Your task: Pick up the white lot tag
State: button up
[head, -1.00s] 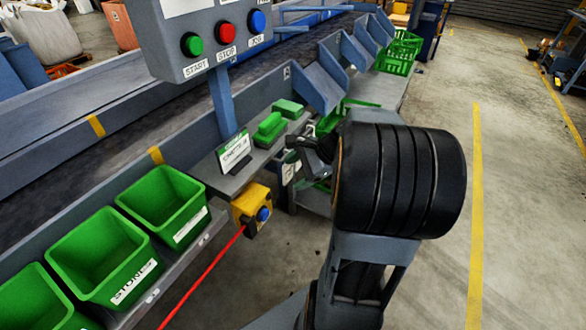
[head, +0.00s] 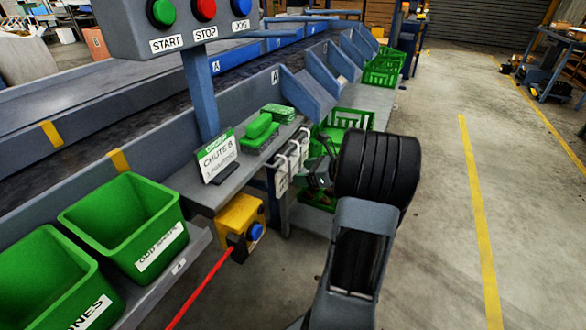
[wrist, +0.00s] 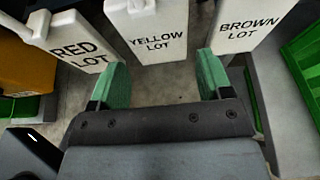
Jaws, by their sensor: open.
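Three white lot tags hang in a row in front of my gripper (wrist: 163,80). In the wrist view they read RED LOT (wrist: 82,38), YELLOW LOT (wrist: 152,28) and BROWN LOT (wrist: 238,27). No tag reading WHITE LOT can be made out. In the head view the white tags (head: 281,181) hang off the shelf's edge, their lettering too small to read. My gripper (head: 320,182) is just right of them there, partly hidden by my arm. Its green-padded fingers are open and empty, with the YELLOW LOT tag beyond the gap between them.
A yellow box with a blue button (head: 240,222) sits left of the tags, with a red cord. The CHUTE 8 sign (head: 216,157) and green blocks (head: 260,127) stand on the shelf (head: 206,192). Green crates (head: 353,118) are behind my gripper.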

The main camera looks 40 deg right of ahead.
aim_at(295, 171)
jog(key=shift+b+x, duration=1.2)
jog(key=shift+x, duration=1.75)
jog(key=shift+r, duration=0.15)
jog(key=shift+c, duration=0.3)
jog(key=c, duration=0.6)
